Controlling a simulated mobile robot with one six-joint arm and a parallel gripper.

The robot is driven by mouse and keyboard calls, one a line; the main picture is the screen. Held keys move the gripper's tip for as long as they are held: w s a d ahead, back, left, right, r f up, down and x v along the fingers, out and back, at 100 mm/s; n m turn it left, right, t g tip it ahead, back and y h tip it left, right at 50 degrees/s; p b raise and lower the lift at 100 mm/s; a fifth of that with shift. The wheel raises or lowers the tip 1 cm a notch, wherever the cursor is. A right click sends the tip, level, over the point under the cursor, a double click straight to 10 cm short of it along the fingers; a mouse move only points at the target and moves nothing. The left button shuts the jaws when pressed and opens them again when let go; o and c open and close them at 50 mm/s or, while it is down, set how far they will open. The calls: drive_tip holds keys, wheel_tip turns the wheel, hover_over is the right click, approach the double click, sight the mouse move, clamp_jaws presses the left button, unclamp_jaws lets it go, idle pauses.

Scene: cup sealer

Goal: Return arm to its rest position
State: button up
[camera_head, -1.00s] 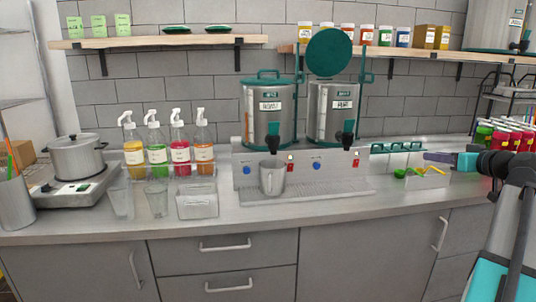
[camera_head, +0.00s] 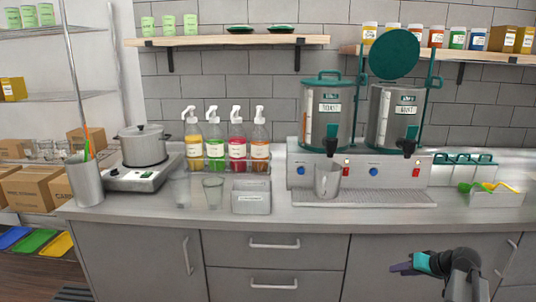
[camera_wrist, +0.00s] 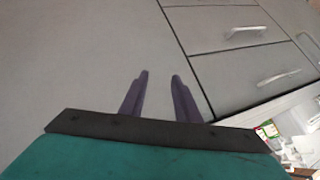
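My arm's dark wrist and teal gripper body show at the lower right of the head view, in front of the grey cabinet doors and below the counter edge. My gripper (camera_head: 400,268) points left there. In the wrist view, my gripper (camera_wrist: 158,76) has its two dark purple fingers apart with nothing between them. The plain grey cabinet front (camera_wrist: 90,50) lies beyond the fingertips. The lower part of my arm runs out of the bottom of the head view.
The counter (camera_head: 330,218) runs above my gripper. Drawers with handles (camera_head: 274,244) face me. Boxes (camera_head: 35,190) stand on shelves at the left.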

drive_tip(key=s+a+f+g, duration=0.2)
drive_tip(key=s+a+f, duration=0.3)
drive_tip(key=a+f, duration=0.3)
drive_tip(key=s+a+f+g, duration=0.3)
drive_tip(key=s+a+f, duration=0.3)
drive_tip(key=f, duration=0.5)
drive_tip(key=s+a+f+g, duration=0.2)
drive_tip(key=s+a+f, duration=0.1)
drive_tip(key=a+f, duration=0.55)
drive_tip(key=s+a+f+g+h, duration=0.1)
drive_tip(key=s+f, duration=0.3)
drive_tip(key=s, duration=0.4)
drive_tip(key=s+a+f+n+g+h, duration=0.1)
drive_tip(key=s+a+f+g, duration=0.2)
drive_tip(key=s, duration=0.6)
drive_tip(key=s+a+f+n+g+h, duration=0.1)
drive_tip(key=s+a+f, duration=0.3)
drive_tip(key=s, duration=0.5)
drive_tip(key=shift+f+g+h, duration=0.3)
drive_tip(key=shift+f+g, duration=0.4)
drive_tip(key=shift+f, duration=0.65)
drive_tip(key=shift+a, duration=0.1)
